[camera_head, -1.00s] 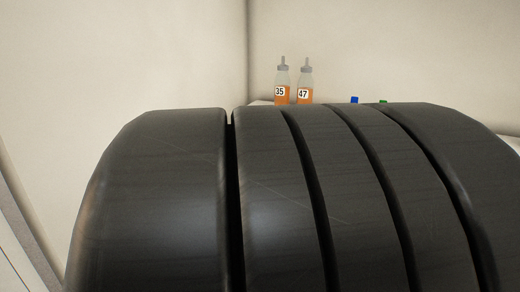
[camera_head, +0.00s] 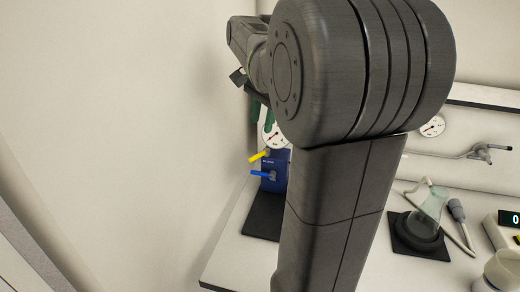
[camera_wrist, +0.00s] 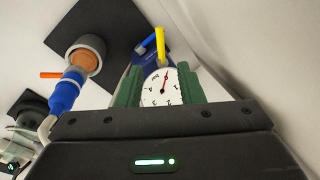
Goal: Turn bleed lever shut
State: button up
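A dark blue pump unit (camera_head: 280,165) stands at the back left of the bench. It carries a yellow lever (camera_head: 260,156), a blue lever (camera_head: 262,174) and a white dial gauge (camera_head: 277,136). I cannot tell which lever is the bleed lever. In the wrist view the yellow lever (camera_wrist: 161,44) and blue lever (camera_wrist: 148,42) show beyond the gauge (camera_wrist: 160,86). My gripper (camera_wrist: 160,86) has two green fingers, apart, with the gauge visible between them and nothing held. In the head view its green tips (camera_head: 262,114) show just above the gauge; my arm hides part of this area.
A flask (camera_head: 432,204) stands on a black mat at the right, beside a hose. A beaker (camera_head: 505,270) and a display (camera_head: 509,219) are at the right edge. A wall gauge (camera_head: 433,126) and a valve (camera_head: 483,153) are behind. A wall rises close on the left.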

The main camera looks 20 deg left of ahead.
aim_at(256, 156)
jog(key=f, duration=0.3)
jog(key=a+f, duration=0.1)
jog(key=f, duration=0.3)
jog(key=w+a+f, duration=0.1)
jog(key=f, duration=0.3)
grip_shut()
